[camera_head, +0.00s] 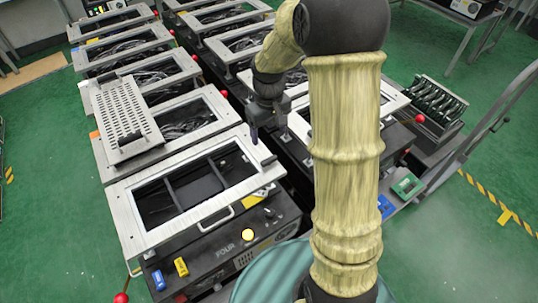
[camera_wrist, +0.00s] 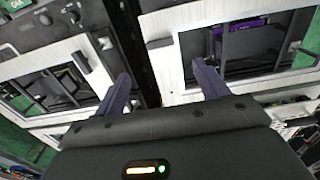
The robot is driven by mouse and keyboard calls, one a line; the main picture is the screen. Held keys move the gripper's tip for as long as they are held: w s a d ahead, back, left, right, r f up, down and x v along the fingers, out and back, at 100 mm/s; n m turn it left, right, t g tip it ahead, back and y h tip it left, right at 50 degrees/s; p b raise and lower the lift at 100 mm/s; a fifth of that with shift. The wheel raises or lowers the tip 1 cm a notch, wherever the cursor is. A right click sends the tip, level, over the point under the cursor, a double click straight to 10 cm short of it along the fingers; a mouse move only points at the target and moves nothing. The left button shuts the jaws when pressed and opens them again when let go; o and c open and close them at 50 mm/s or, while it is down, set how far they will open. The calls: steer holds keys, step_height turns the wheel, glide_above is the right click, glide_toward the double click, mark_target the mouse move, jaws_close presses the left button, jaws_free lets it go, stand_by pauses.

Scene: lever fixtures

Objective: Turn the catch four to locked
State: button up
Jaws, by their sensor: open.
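The fixture marked FOUR (camera_head: 122,220) is at the front of the left row in the head view, a pale metal frame around a dark open window. A small dark catch (camera_head: 268,160) stands on its right frame edge. Whether it is locked cannot be told. My gripper (camera_head: 254,132) is above the far right corner of this frame, just beyond the catch, and looks apart from it. In the wrist view my gripper (camera_wrist: 161,80) has its two fingers wide apart with nothing between them. Which catch shows in the wrist view is unclear.
A yellow lit button (camera_head: 248,235), a blue block (camera_head: 158,280) and a yellow block (camera_head: 181,267) are on the front panel. A perforated plate (camera_head: 125,118) lies on the fixture behind. More fixtures stand close on the right. Green floor is free at the left.

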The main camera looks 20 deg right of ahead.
mark_target(269, 159)
step_height(269, 159, down, 12)
steer(key=shift+r+p, duration=0.1)
steer(key=shift+p, duration=0.6)
steer(key=shift+c, duration=0.2)
steer(key=c, duration=0.9)
